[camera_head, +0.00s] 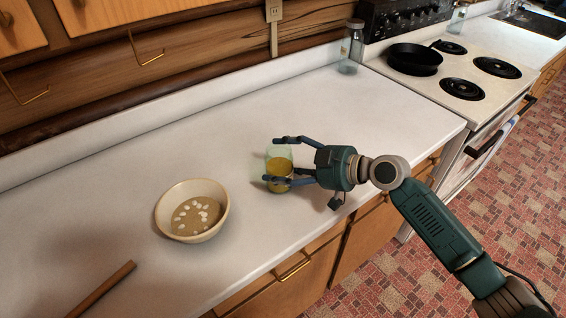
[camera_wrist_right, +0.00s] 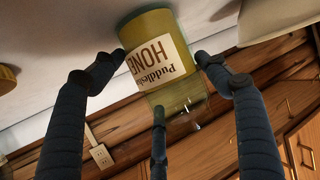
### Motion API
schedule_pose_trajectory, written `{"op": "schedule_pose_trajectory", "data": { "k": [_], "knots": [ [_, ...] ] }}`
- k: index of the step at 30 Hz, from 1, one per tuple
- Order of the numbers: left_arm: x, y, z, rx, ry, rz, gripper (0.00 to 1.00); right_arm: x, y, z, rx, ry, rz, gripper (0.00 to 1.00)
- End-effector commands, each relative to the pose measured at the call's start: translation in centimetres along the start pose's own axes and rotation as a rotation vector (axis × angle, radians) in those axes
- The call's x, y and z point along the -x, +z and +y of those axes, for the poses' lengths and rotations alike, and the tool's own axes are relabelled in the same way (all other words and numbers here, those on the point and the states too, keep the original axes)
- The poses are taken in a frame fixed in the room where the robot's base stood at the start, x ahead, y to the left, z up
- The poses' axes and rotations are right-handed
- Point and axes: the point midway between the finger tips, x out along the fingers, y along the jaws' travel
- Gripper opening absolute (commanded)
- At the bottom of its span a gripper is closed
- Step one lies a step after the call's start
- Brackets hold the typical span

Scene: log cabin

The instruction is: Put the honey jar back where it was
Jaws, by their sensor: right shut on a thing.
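The honey jar (camera_head: 280,168), clear with golden honey, is upright at the middle of the white counter, near its front side. My right gripper (camera_head: 274,160) reaches in from the right and is shut around the jar, with fingers on both sides. I cannot tell whether the jar's base touches the counter. In the right wrist view the picture is upside down; the jar (camera_wrist_right: 160,35) with its white honey label sits between the fingers (camera_wrist_right: 161,62). My left gripper is not in view.
A cream bowl (camera_head: 163,215) with pale pieces in liquid stands left of the jar. A wooden stick (camera_head: 103,288) lies at the front left. A glass jar (camera_head: 350,52) stands at the back, near the stove (camera_head: 450,95) with a black pan (camera_head: 414,59). The counter behind the honey jar is clear.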

Motion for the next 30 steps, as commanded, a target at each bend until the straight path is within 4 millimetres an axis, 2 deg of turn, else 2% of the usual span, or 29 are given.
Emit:
{"op": "schedule_pose_trajectory", "data": {
  "k": [1, 2, 4, 13, 16, 17, 20, 30],
  "knots": [
    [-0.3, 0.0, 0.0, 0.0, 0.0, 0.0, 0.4, -0.1, 0.0, 0.1, 0.001, 0.002, 0.005, 0.25],
    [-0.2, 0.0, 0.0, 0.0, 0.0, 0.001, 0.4, -0.1, 0.2, 0.0, 0.0, 0.0, 0.0, 0.78],
    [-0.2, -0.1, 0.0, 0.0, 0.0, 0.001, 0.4, 0.0, 0.1, 0.0, 0.0, 0.0, -0.001, 0.92],
    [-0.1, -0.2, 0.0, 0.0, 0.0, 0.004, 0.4, 0.0, 0.1, 0.0, 0.0, 0.0, -0.001, 0.93],
    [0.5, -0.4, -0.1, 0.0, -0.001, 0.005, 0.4, 0.2, -0.4, 0.0, 0.0, 0.0, -0.001, 0.93],
    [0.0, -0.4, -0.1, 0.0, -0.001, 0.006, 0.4, 0.5, 0.0, 0.1, 0.0, 0.002, -0.002, 0.93],
    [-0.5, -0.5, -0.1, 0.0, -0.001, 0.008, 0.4, 1.9, 0.2, 0.1, 0.002, 0.003, -0.003, 0.93],
    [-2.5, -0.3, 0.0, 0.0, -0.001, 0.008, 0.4, 9.1, 0.2, 0.1, 0.002, 0.002, -0.003, 0.93]
  ]
}}
